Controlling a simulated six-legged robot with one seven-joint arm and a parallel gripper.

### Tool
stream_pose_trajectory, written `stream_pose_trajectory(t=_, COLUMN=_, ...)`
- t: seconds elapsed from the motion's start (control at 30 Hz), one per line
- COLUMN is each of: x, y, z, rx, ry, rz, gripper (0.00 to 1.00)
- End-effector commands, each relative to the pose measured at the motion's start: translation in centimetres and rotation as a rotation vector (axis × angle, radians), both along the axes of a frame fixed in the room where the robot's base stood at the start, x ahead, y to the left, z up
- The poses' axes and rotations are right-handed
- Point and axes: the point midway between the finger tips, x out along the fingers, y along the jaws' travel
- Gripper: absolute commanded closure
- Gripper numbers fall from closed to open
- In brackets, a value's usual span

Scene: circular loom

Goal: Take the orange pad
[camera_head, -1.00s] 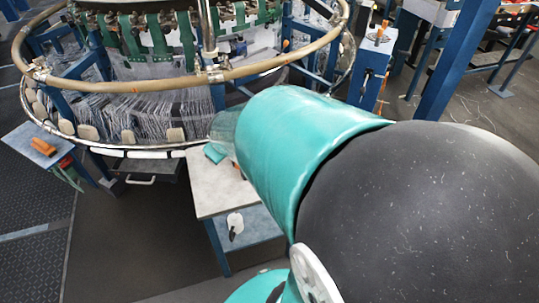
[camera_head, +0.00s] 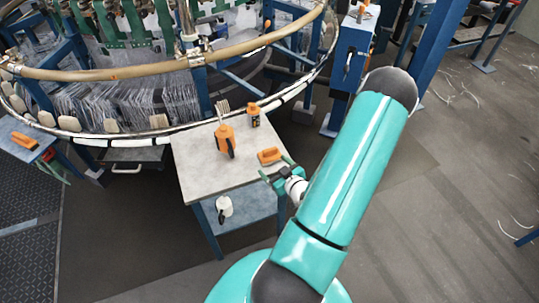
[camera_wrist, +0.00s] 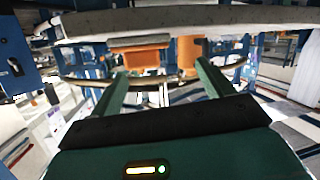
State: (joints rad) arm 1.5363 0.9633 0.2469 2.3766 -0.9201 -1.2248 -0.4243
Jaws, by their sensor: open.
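An orange pad (camera_head: 270,155) lies near the right edge of the grey table, in front of my gripper. My gripper (camera_head: 277,168) is open and empty beside the table's right edge, its green fingers spread toward the pad, close but not visibly around it. In the wrist view, which looks upside down, the pad (camera_wrist: 140,60) shows beyond and between the two fingers (camera_wrist: 163,76), against the grey tabletop edge. Whether a finger touches it cannot be told.
The grey table (camera_head: 192,165) also carries an orange container (camera_head: 225,138) and a small orange bottle (camera_head: 253,115). A white container (camera_head: 224,207) is on its lower shelf. Another orange block (camera_head: 25,140) lies on the left blue stand.

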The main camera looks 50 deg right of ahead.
Motion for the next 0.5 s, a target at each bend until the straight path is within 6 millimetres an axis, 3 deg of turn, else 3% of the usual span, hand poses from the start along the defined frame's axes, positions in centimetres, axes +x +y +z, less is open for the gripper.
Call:
stream_pose_trajectory(t=0.1, x=-2.5, y=0.1, z=-0.9, rx=0.018, ry=-0.151, rz=-0.088, gripper=0.20)
stream_pose_trajectory(t=0.3, x=-4.6, y=0.3, z=-0.7, rx=0.010, ry=-0.302, rz=-0.178, gripper=0.20)
stream_pose_trajectory(t=0.5, x=-3.1, y=-0.8, z=-0.6, rx=0.004, ry=-0.322, rz=-0.187, gripper=0.20)
